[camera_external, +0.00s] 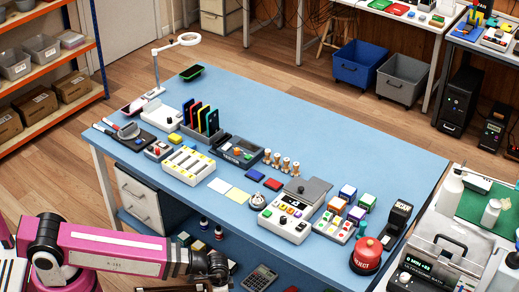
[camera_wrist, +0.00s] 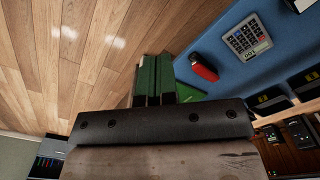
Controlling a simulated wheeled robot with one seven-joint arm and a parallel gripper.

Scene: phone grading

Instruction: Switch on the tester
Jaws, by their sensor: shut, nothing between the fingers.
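My gripper (camera_wrist: 157,70) shows in the wrist view as two green-sided fingers side by side, shut and empty. In the external view my pink arm reaches in from the lower left, and its dark wrist is low in front of the blue bench (camera_external: 330,120). The gripper is not clear there. I cannot tell for sure which device is the tester. A dark grey box (camera_external: 237,152) with coloured buttons stands mid-bench. A white console (camera_external: 286,222) with coloured buttons stands near the front edge. My gripper is apart from both. Any switch is too small to read.
The blue lower shelf holds a calculator (camera_wrist: 247,37) and a red object (camera_wrist: 204,69).

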